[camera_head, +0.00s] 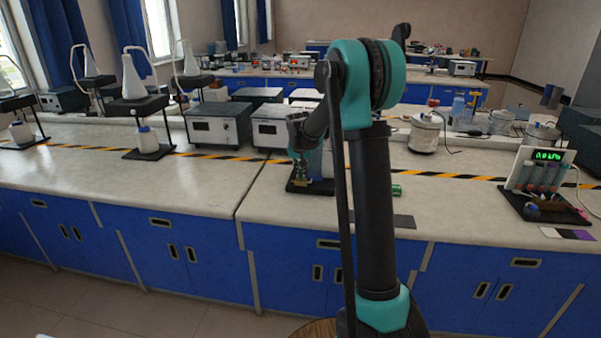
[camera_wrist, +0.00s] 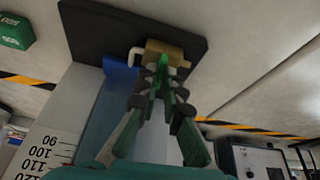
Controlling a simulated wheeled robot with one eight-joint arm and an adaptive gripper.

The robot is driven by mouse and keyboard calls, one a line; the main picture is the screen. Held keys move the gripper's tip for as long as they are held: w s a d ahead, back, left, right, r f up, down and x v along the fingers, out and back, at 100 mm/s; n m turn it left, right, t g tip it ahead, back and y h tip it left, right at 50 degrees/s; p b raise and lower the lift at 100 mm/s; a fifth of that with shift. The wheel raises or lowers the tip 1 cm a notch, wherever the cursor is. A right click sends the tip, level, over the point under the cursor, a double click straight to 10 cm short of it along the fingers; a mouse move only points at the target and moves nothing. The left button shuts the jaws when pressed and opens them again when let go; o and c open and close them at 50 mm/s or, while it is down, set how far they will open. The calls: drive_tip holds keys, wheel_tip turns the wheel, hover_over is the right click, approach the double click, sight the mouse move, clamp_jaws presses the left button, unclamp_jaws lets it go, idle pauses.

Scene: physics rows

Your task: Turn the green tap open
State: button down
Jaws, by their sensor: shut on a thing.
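In the wrist view, the green tap (camera_wrist: 163,63) is a small handle on a brass-coloured valve body (camera_wrist: 172,49), with a white spout (camera_wrist: 135,57) at its left. The valve sits over a black base plate (camera_wrist: 100,30). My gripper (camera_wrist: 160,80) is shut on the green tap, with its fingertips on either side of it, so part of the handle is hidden. In the head view, my gripper (camera_head: 299,172) reaches down over the black base on the bench, and the tap cannot be made out there.
A blue panel and a clear graduated vessel (camera_wrist: 50,150) stand close to the gripper. A green object marked 500 (camera_wrist: 15,32) lies beside the base. Grey instrument boxes (camera_head: 218,124) stand to the left. The bench front edge is clear.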

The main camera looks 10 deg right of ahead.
drive_tip(key=n+y, duration=0.1)
drive_tip(key=n, duration=0.1)
drive_tip(key=n+y, duration=0.1)
drive_tip(key=n, duration=0.4)
drive_tip(key=shift+d+y, duration=0.4)
drive_tip(key=n, duration=0.1)
drive_tip(key=n+y, duration=0.1)
drive_tip(key=n, duration=0.1)
drive_tip(key=shift+w+d+n+g, duration=0.1)
drive_tip(key=shift+w+n+g, duration=0.05)
drive_tip(key=shift+n+g, duration=0.15)
drive_tip(key=shift+w+d+n+g+y, duration=0.1)
drive_tip(key=shift+n+g+y, duration=0.4)
drive_tip(key=shift+n, duration=1.1)
drive_tip(key=c, duration=1.7)
unclamp_jaws()
drive_tip(key=shift+v, duration=3.75)
